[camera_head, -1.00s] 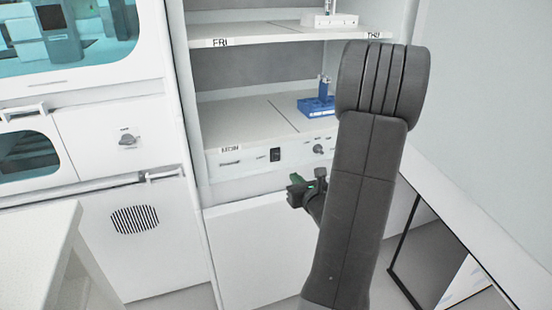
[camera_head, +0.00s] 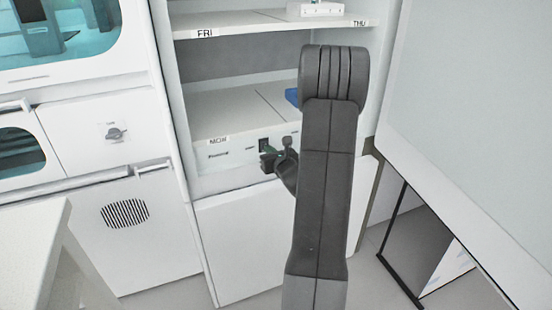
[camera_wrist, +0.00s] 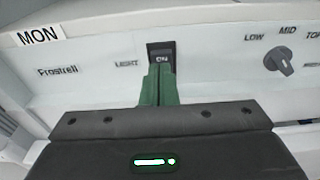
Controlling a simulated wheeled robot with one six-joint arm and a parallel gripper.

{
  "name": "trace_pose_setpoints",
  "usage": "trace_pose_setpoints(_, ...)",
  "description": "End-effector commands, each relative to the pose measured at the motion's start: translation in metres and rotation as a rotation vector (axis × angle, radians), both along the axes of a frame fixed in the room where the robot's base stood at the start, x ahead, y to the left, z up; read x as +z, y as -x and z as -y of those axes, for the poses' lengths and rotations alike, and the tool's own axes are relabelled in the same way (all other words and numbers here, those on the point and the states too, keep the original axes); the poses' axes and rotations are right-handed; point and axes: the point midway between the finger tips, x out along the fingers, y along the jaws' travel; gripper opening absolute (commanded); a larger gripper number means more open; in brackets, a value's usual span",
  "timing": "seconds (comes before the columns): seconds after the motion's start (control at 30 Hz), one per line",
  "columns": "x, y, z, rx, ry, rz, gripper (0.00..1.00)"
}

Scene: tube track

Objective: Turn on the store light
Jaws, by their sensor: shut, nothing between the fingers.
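The store light switch (camera_wrist: 161,50) is a black rocker on the white panel, beside the label "LIGHT" (camera_wrist: 126,63) in the wrist view. White lettering that looks like "ON" shows on it. My gripper (camera_wrist: 160,76) is shut and empty, its green fingertips together just in front of the switch's lower part. They hide that part, and I cannot tell whether they touch it. In the head view the switch (camera_head: 264,145) is a small dark patch just above my gripper (camera_head: 267,160).
A knob (camera_wrist: 279,60) marked LOW, MID and TOP sits right of the switch. The "MON" shelf (camera_head: 228,113) is above the panel, with a blue rack (camera_head: 292,97) partly hidden by my arm. A white counter (camera_head: 30,240) stands at lower left.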

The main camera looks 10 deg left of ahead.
Motion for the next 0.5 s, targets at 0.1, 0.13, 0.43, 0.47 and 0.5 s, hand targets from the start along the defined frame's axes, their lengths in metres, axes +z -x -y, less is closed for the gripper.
trace_pose_setpoints(0.1, 0.0029, -0.0095, -0.0064, 0.0, 0.0, 0.0, 0.0)
trace_pose_setpoints(0.13, 0.0033, -0.011, -0.0074, 0.0, 0.0, 0.0, 0.0)
trace_pose_setpoints(0.43, 0.0035, -0.0141, -0.0094, 0.0, 0.0, 0.0, 0.0)
trace_pose_setpoints(0.47, 0.0035, -0.014, -0.0094, 0.0, 0.0, 0.0, 0.0)
trace_pose_setpoints(0.5, 0.0034, -0.014, -0.0093, 0.0, 0.0, 0.0, 0.0)
